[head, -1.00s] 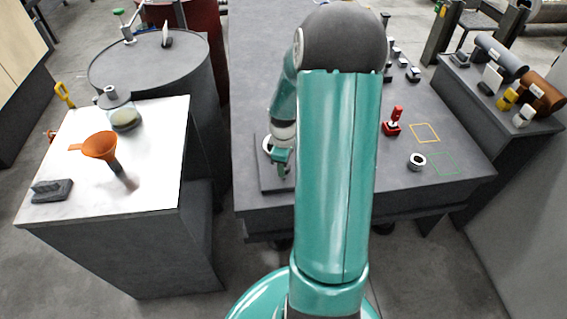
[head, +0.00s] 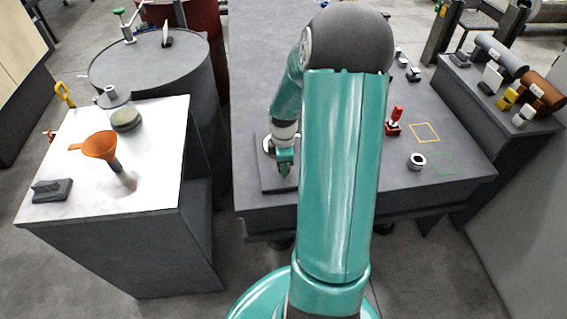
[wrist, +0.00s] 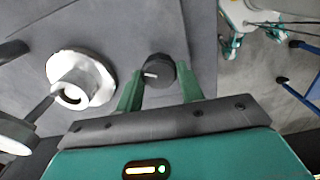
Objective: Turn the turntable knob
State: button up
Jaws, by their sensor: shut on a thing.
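The black turntable knob (wrist: 157,73) with a white pointer mark shows in the wrist view, on a dark grey panel. My gripper (wrist: 160,68) has one green finger on each side of it and is shut on it. A pale round turntable disc (wrist: 92,88) with a raised hub sits left of the knob. In the head view my gripper (head: 284,170) is low over the panel (head: 273,183) at the table's front left. The knob is hidden there by the gripper, and the disc (head: 267,146) is partly hidden.
Right of my arm, a red-handled piece (head: 394,121) and a metal ring (head: 416,161) stand near yellow and green outlined squares. A white-topped bench (head: 150,150) at left carries an orange funnel (head: 101,146). A dark barrel (head: 150,72) stands behind it.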

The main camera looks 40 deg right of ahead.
jog(key=o, duration=1)
notch_tip(320, 180, up, 14)
jog(key=shift+f, duration=0.1)
